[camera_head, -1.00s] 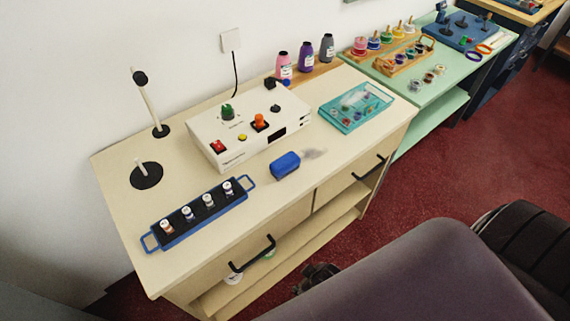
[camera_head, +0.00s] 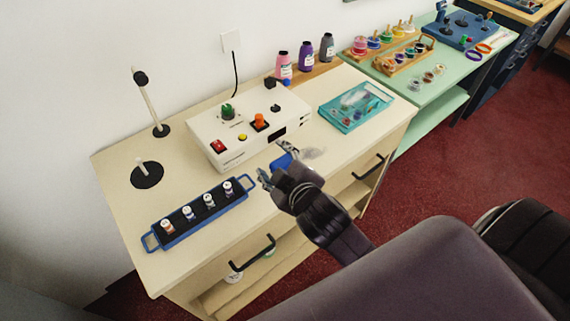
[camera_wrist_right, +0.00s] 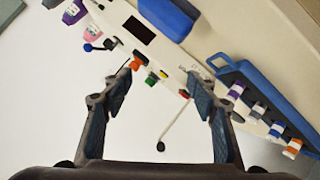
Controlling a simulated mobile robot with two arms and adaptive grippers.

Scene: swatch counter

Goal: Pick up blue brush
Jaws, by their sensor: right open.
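The blue brush (camera_head: 280,163) is a rounded block on the cream counter, in front of the white control box. My right gripper now hides much of it in the head view. In the right wrist view the blue brush (camera_wrist_right: 168,16) shows at the top edge, partly cut off and beyond my fingertips. My right gripper (camera_head: 273,161) is open, with its fingers over and near the brush. In the wrist view nothing is between the fingers of my right gripper (camera_wrist_right: 159,80). My left gripper is not in view.
The white box (camera_head: 240,160) with knobs and buttons stands behind the brush. A blue-handled rack (camera_head: 180,237) with small bottles lies at left, a teal case (camera_head: 338,124) at right. A grey smudge (camera_head: 312,153) marks the counter beside the brush. The counter's front edge is clear.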

